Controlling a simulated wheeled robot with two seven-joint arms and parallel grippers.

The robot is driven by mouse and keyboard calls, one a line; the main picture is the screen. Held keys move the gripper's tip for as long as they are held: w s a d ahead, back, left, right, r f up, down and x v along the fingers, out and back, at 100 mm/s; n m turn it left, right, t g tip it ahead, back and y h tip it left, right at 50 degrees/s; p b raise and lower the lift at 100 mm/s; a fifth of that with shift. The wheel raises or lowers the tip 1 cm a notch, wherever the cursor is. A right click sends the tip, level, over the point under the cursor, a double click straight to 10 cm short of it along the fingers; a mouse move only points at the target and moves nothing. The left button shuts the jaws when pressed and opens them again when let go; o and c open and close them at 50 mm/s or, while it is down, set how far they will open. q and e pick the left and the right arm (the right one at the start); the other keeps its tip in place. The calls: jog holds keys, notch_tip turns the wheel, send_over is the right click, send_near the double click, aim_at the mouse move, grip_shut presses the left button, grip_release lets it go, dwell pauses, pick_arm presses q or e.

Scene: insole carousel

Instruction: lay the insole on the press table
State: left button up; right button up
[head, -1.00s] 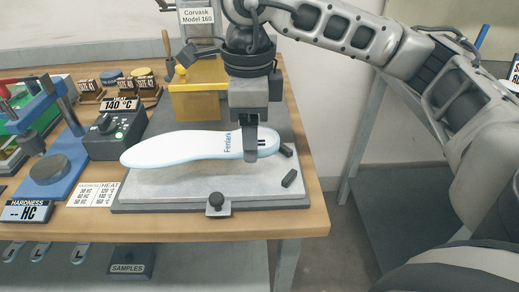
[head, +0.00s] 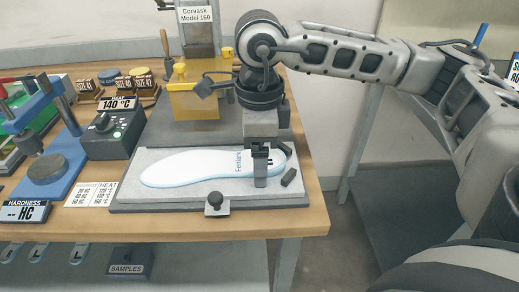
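The insole (head: 192,167) is white with a pale blue edge and dark lettering near its heel. It lies flat, or very nearly so, over the light grey plate of the press table (head: 140,193), toe to the left and heel to the right. My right gripper (head: 260,175) points down at the heel. Its near finger stands in front of the insole and hides part of it. Whether the fingers still clamp the insole does not show clearly. My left gripper is out of view.
Two small dark blocks lie by the heel; one (head: 289,177) shows clearly. A black knob (head: 215,199) sits at the plate's front edge. A yellow block (head: 197,100) stands behind, and a temperature box (head: 115,130) and hardness tester (head: 47,168) stand left.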

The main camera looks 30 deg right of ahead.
jog(key=shift+r+p, duration=0.25)
jog(key=shift+p, duration=0.05)
notch_tip(320, 180, up, 12)
jog(key=shift+p, duration=0.3)
dwell(0.5)
